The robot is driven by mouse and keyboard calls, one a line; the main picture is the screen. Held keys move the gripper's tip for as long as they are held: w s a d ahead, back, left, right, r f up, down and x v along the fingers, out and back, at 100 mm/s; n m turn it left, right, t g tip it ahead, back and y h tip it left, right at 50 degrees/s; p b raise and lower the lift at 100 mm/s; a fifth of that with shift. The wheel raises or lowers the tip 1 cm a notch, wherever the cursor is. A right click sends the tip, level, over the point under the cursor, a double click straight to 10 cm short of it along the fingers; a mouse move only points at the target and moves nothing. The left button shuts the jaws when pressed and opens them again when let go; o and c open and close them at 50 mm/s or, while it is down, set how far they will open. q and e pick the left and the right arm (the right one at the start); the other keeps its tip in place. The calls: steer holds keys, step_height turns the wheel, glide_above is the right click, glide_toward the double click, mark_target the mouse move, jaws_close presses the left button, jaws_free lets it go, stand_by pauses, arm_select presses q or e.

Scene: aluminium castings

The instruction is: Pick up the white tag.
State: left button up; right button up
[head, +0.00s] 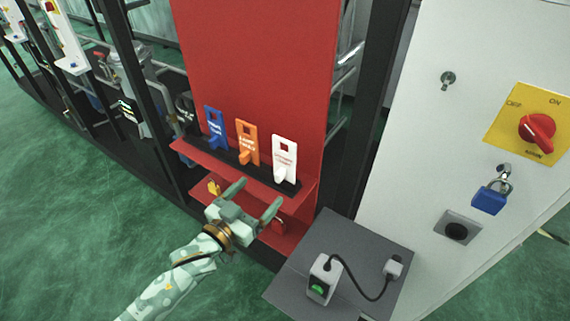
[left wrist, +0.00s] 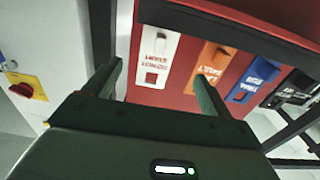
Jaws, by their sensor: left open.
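The white tag (head: 284,160) stands upright in a dark slotted rack (head: 228,155) on the red board, at the right end of a row. It also shows in the left wrist view (left wrist: 156,62), upside down, between my two fingers. My left gripper (head: 256,198) is open and empty, below and in front of the rack, apart from the tag. Its fingers also show in the left wrist view (left wrist: 155,85). My right gripper is in neither view.
An orange tag (head: 247,143) and a blue tag (head: 215,127) stand left of the white one. A red shelf lip runs under the rack. A grey shelf (head: 330,237) with a cabled device (head: 323,280) and a white cabinet (head: 460,130) with a red switch (head: 537,130) stand at right.

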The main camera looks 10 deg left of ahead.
mark_target(284, 167)
arm_select(q)
steer(key=x, duration=0.7)
steer(key=shift+w+a+f, duration=0.1)
steer(key=shift+a, duration=0.05)
steer(key=x, duration=0.4)
steer(key=b+x, duration=0.1)
steer(key=x, duration=0.1)
steer(key=shift+s+d+r, duration=0.2)
steer(key=shift+d+r, duration=0.15)
steer(key=shift+s, duration=0.1)
steer(key=c, duration=1.1)
